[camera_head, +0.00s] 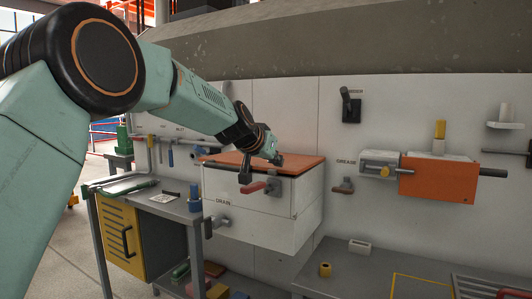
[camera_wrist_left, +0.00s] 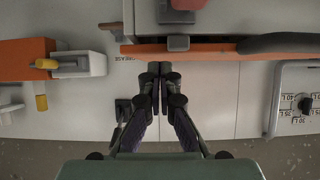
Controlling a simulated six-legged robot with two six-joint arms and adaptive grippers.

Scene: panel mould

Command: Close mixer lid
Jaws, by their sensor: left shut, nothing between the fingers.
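The mixer is a white box (camera_head: 255,218) on the wall with an orange lid (camera_head: 307,162). The lid lies about flat across the top of the box, and the arm hides part of it. The lid also shows edge-on in the wrist view (camera_wrist_left: 205,50). A red handle (camera_head: 253,188) sits on the box front. My left gripper (camera_head: 278,159) appears over the lid in the head view. In the wrist view the same gripper (camera_wrist_left: 160,85) has its fingers together and empty, close to the lid's edge. I cannot tell whether it touches the lid. My right gripper is out of view.
An orange block with a grey rod (camera_head: 438,180) sticks out from the wall at right, beside the GREASE label. A grey workbench (camera_head: 165,207) with a yellow cabinet (camera_head: 119,236) stands at left. A low grey table (camera_head: 340,280) with small parts is at lower right.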

